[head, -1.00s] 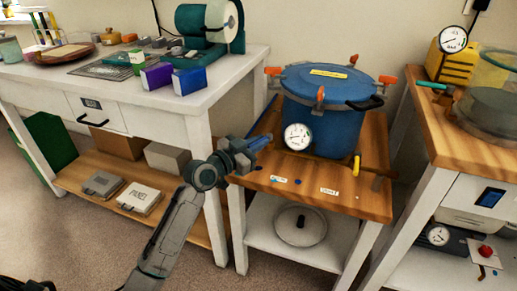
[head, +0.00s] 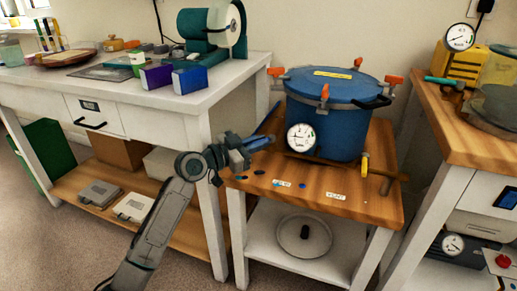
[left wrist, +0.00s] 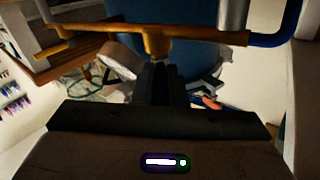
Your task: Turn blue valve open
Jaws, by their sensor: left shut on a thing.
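A blue pressure pot (head: 325,118) with a lid, orange clamps and a round gauge (head: 301,137) stands on a small wooden-topped cart (head: 300,185). My left gripper (head: 262,142) is at the cart's left side, just left of the gauge, shut on the small blue valve handle, which its fingers mostly hide. In the left wrist view, the closed dark fingers (left wrist: 160,82) point at a brass pipe with a tee (left wrist: 157,42). A blue tube-like part (left wrist: 275,40) joins the pipe's right end. A yellow handle (head: 365,163) is right of the gauge. My right gripper is not in view.
A white bench (head: 150,97) with purple and blue boxes stands left of the cart. A wood-topped table (head: 470,135) with a gauge and yellow unit stands at right. The cart's lower shelf (head: 275,255) holds a round lid (head: 304,238). Open floor lies in front.

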